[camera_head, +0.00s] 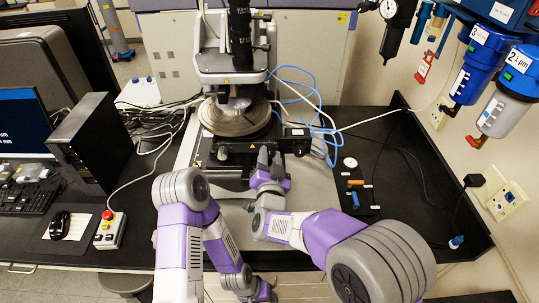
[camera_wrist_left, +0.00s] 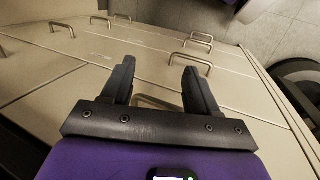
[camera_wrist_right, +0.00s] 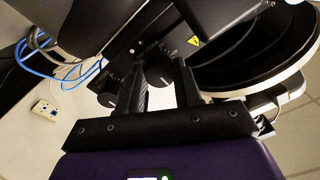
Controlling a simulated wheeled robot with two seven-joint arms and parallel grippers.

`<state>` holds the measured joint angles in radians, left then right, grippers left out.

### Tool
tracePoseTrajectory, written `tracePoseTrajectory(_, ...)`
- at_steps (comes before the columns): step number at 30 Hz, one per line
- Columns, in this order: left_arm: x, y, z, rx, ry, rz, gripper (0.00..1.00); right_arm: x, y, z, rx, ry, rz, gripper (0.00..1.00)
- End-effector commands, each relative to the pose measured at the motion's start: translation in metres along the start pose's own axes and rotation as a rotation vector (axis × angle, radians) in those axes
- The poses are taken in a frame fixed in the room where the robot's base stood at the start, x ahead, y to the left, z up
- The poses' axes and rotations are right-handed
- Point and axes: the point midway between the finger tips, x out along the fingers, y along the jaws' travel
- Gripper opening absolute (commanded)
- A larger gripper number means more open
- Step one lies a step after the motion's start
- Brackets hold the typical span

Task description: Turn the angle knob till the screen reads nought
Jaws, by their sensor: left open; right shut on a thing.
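My right gripper (camera_head: 270,156) reaches up to the front of the profiler (camera_head: 228,65), just below its round stage (camera_head: 235,121). In the right wrist view its fingers (camera_wrist_right: 161,72) are shut on a dark round knob (camera_wrist_right: 159,74). A second dark knob (camera_wrist_right: 107,95) is left of the fingers in that view. In the head view the gripper hides the held knob. A monitor (camera_head: 20,122) at the left edge shows some white characters, partly cut off and too small to read. My left gripper (camera_wrist_left: 160,72) is open and empty, low in front of the bench drawers.
Blue tubes and cables (camera_head: 310,105) run right of the stage. A black computer tower (camera_head: 95,140) and an emergency stop button (camera_head: 108,215) stand at left. Small tools (camera_head: 355,183) lie at right. Blue filters (camera_head: 485,60) hang on the right wall.

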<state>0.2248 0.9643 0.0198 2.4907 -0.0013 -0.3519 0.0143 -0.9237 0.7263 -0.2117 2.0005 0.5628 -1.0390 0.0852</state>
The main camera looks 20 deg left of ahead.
Motion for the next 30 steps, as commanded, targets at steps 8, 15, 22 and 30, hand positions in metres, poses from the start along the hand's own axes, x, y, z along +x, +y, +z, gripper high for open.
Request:
tracePoseTrajectory(8,0.0000,0.0000,0.0000,0.000,0.000,0.000,0.59,0.0007,0.0020,-0.0004,0.328,0.000,0.004,0.00)
tracePoseTrajectory(15,0.0000,0.0000,0.0000,0.000,0.000,0.000,0.59,0.0005,0.0016,-0.0002,0.800,0.001,0.003,0.00)
tracePoseTrajectory(22,0.0000,0.0000,0.0000,0.000,0.000,0.000,0.59,0.0000,0.0001,0.0000,0.790,0.000,0.000,0.52)
tracePoseTrajectory(30,0.0000,0.0000,0.0000,0.000,0.000,0.000,0.59,0.0000,0.0001,0.0001,0.788,0.000,0.000,0.59)
